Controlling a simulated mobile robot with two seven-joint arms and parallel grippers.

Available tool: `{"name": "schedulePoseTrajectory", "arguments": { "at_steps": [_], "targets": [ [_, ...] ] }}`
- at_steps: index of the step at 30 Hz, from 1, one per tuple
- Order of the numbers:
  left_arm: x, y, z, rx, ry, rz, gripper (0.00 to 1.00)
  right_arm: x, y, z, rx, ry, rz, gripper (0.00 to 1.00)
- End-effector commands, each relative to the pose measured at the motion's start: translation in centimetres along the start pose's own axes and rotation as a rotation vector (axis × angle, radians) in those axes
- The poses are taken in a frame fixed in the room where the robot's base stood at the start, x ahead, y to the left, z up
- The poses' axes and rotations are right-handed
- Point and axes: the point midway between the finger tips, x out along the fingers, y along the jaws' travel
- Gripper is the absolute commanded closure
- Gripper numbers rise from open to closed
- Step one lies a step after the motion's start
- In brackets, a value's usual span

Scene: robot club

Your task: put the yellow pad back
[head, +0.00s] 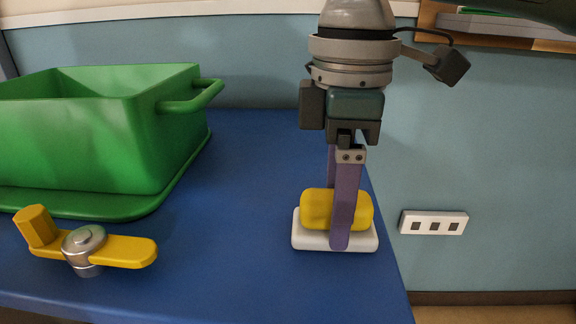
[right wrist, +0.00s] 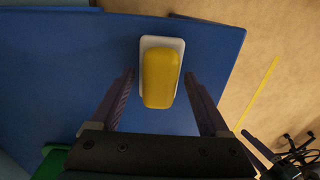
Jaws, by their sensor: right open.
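The yellow pad (head: 318,209) lies on a white rectangular base (head: 310,242) near the right edge of the blue table. In the right wrist view the pad (right wrist: 160,80) sits over its white base (right wrist: 176,43). My right gripper (head: 340,246) points down over the pad, its purple fingers one on each side of it. In the right wrist view the gripper (right wrist: 161,78) is open, with gaps between both fingers and the pad. One finger hides part of the pad in the head view.
A yellow-handled metal piece (head: 125,250) is at the front left. The blue table (head: 225,235) is clear between these and the pad. A wall with an outlet plate (head: 433,223) is at the right.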

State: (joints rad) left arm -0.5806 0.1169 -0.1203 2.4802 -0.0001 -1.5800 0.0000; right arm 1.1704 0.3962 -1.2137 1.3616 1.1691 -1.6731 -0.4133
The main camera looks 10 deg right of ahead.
Motion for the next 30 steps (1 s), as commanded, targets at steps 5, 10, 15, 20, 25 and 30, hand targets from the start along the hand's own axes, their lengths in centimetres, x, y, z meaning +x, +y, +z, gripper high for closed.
{"name": "schedulePoseTrajectory", "arguments": {
  "at_steps": [5, 10, 15, 20, 25, 30],
  "targets": [
    [0.1, -0.1, 0.1, 0.005, -0.001, -0.004, 0.5, -0.1, 0.0, 0.0, 0.0, 0.0, 0.001, 0.21],
    [-0.6, -0.2, -0.1, 0.007, -0.001, -0.006, 0.5, -2.1, 0.0, -0.1, 0.0, 0.002, 0.002, 0.21],
    [-1.8, -0.2, -0.5, 0.007, -0.001, -0.006, 0.5, -6.0, 0.1, -0.1, -0.001, 0.003, 0.003, 0.21],
    [-2.5, -0.3, -0.8, 0.007, -0.001, -0.006, 0.5, -9.4, 0.1, -0.1, 0.0, 0.003, 0.003, 0.21],
    [-3.0, -0.2, -0.9, 0.005, -0.001, -0.004, 0.5, -11.7, 0.0, -0.1, 0.0, 0.002, 0.0, 0.21],
    [-3.1, -0.1, -1.0, 0.0, 0.0, -0.001, 0.5, -12.3, 0.0, 0.0, 0.001, 0.0, -0.001, 0.21]
  ]
}}
